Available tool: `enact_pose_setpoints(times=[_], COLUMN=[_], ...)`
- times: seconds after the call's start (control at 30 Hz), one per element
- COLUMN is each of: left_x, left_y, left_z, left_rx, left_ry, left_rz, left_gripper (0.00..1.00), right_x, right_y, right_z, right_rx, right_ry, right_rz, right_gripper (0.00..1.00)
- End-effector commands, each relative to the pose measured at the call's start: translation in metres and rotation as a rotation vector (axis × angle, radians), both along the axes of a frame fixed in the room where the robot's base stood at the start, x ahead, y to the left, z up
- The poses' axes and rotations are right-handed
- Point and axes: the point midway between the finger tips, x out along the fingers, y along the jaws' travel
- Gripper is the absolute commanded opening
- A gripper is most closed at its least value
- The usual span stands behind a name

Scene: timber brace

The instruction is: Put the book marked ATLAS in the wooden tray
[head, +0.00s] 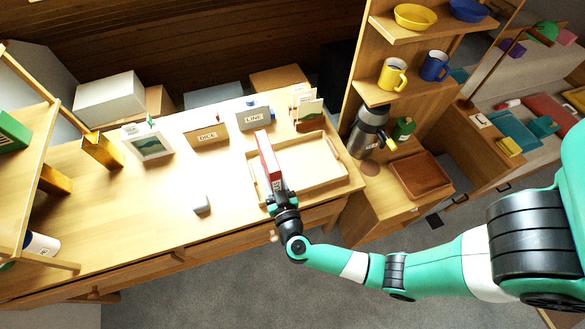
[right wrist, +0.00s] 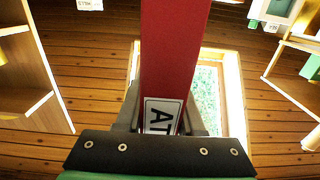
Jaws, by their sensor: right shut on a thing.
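My right gripper (head: 281,196) is shut on a red book (head: 267,158), at its near end. In the right wrist view the red book (right wrist: 175,50) runs up from between the fingers, and its white label shows the letters "AT"; the rest of the label is hidden. The wooden tray (head: 330,179) lies on the desk, with a light flat bottom and low rims. In the head view the book overlaps the tray's left side; I cannot tell whether it touches the tray. My left gripper is not in view.
Boxes labelled DICE (head: 206,135) and LINE (head: 254,117) stand behind and left of the tray. A picture frame (head: 148,143) and a small white object (head: 201,203) are farther left. A shelf with mugs and a steel jug (head: 368,132) stands to the right.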

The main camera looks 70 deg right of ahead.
Motion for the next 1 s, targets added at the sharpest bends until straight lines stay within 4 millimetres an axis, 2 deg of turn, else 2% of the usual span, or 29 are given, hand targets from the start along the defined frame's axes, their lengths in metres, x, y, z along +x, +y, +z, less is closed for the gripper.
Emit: enact_pose_setpoints(times=[0.07, 0.17, 0.4, 0.5, 0.63, 0.87, 1.0], left_x=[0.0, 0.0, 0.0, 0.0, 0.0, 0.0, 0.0], left_y=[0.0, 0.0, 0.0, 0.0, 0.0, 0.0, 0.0], left_z=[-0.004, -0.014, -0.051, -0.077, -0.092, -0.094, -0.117], left_rx=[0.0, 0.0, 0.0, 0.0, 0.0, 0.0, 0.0], left_ry=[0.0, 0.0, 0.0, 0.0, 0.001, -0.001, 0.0], left_rz=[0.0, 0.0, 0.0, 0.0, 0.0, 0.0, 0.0], left_gripper=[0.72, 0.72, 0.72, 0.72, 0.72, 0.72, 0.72], right_x=[0.001, 0.003, 0.013, 0.016, 0.019, 0.021, 0.021], right_y=[-0.007, -0.027, -0.095, -0.111, -0.125, -0.131, -0.138], right_z=[-0.003, -0.015, -0.048, -0.075, -0.089, -0.091, -0.114], right_rx=[-0.001, -0.002, -0.003, -0.001, -0.002, -0.001, -0.001], right_ry=[-0.001, -0.001, -0.003, -0.001, -0.002, -0.002, 0.0], right_rz=[-0.003, -0.007, -0.009, -0.004, -0.001, 0.002, 0.001], right_gripper=[0.0, 0.0, 0.0, 0.0, 0.0, 0.0, 0.0])
